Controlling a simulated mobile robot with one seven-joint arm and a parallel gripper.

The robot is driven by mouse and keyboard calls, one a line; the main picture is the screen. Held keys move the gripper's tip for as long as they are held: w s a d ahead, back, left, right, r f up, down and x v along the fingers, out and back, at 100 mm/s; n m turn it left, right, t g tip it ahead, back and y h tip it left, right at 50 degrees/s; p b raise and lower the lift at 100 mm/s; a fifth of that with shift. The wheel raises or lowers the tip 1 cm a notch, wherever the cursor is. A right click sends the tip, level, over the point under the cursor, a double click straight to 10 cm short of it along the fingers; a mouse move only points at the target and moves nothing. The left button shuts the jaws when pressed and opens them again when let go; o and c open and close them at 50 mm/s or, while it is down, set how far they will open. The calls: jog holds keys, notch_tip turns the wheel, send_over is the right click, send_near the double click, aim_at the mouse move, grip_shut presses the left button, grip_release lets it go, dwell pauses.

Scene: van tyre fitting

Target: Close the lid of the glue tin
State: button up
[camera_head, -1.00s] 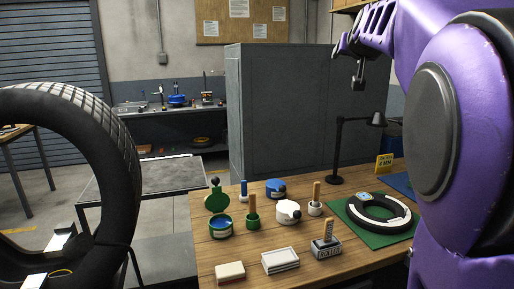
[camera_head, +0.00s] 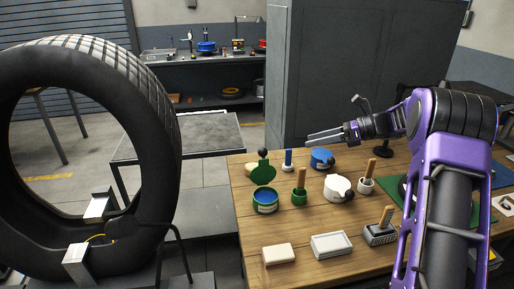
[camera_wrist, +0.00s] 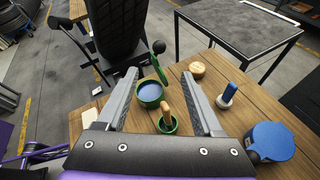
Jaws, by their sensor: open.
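The open tin, which I take as the glue tin, is green with a pale label and blue contents (camera_head: 265,206); it stands upright on the wooden table. Its round green lid (camera_head: 263,173) is hinged up at the tin's far side, with a black ball knob (camera_head: 263,152) on top. My gripper (camera_head: 310,138) is open and empty, above the table, to the right of the lid and higher. In the wrist view, the tin (camera_wrist: 150,97) and lid (camera_wrist: 160,69) show between my spread fingers (camera_wrist: 159,73), below them and apart from them.
A green pot with a wooden-handled brush (camera_head: 299,193) stands just right of the tin. A blue-handled brush (camera_head: 288,160), blue tin (camera_head: 322,157) and white tin (camera_head: 338,189) are near. A large tyre (camera_head: 150,130) stands left. A white block (camera_head: 278,254) and tray (camera_head: 331,245) lie in front.

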aim_at(262, 152)
jog(key=x, duration=1.7)
jog(key=shift+a+f, duration=0.1)
grip_shut()
dwell(0.8)
